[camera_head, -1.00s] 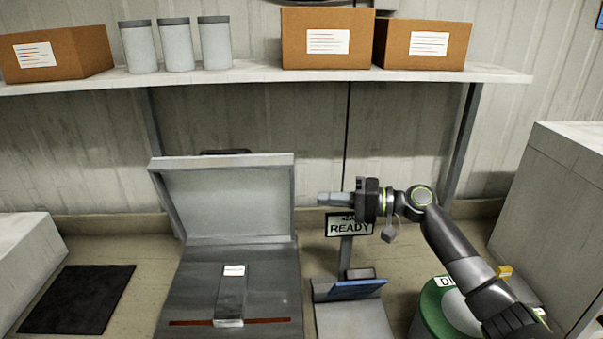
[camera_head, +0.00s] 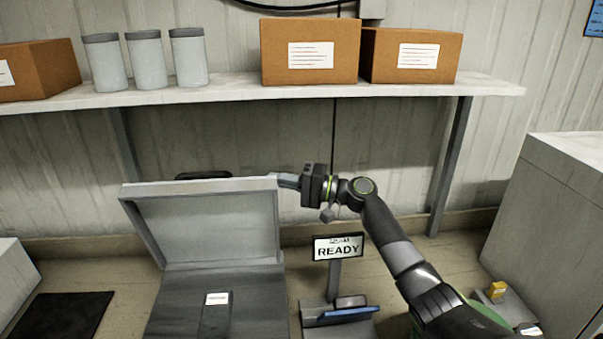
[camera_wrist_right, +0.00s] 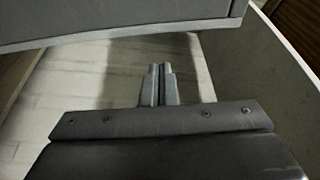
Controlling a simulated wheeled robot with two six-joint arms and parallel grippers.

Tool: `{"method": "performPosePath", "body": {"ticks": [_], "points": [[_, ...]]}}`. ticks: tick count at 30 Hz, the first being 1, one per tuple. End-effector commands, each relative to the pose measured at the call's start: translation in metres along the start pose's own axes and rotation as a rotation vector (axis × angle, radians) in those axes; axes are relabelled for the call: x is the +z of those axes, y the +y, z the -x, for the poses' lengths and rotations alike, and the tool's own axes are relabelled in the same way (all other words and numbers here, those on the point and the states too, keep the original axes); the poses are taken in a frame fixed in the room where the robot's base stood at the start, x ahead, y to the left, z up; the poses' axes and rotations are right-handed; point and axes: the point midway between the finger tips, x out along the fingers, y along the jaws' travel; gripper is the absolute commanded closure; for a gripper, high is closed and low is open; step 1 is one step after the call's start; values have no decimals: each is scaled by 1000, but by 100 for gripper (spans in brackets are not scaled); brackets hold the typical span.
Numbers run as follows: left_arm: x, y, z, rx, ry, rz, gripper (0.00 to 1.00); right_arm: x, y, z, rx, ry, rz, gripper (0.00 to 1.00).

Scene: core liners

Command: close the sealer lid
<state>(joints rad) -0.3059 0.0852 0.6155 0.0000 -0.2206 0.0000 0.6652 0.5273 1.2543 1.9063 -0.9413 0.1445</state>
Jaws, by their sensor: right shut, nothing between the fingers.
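The sealer lid (camera_head: 205,226) stands open, tilted up at the back of the dark grey sealer base (camera_head: 255,300). A pale label on a flat strip lies on the base. My right gripper (camera_head: 284,181) is shut and empty, pointing left at the lid's upper right corner. In the head view its fingertips overlap the lid's edge; I cannot tell whether they touch. In the right wrist view the two closed fingers (camera_wrist_right: 158,84) point toward a grey panel edge (camera_wrist_right: 120,22), with a gap showing between. My left gripper is not in view.
A sign reading READY (camera_head: 338,247) stands on a post right of the sealer, below my right arm. A shelf (camera_head: 300,91) above holds cardboard boxes (camera_head: 310,75) and grey canisters (camera_head: 146,62). A black mat (camera_head: 62,316) lies at left. A grey cabinet (camera_head: 560,220) stands at right.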

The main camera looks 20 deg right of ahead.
Motion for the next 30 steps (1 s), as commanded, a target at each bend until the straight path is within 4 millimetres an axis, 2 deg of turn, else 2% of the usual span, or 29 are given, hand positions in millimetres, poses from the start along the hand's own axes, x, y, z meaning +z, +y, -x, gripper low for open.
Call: {"method": "performPosePath", "body": {"ticks": [1, 5, 10, 24, 30], "points": [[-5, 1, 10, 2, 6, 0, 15, 7, -1, 6, 7, 1, -3, 100], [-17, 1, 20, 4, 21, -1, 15, 20, 0, 11, 6, 1, -4, 100], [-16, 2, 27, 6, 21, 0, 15, 31, 1, 15, 5, 1, -2, 100], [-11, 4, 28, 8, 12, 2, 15, 35, 3, 17, 5, 1, -1, 100], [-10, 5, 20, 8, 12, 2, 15, 36, 6, 17, 4, 1, -1, 100]]}}
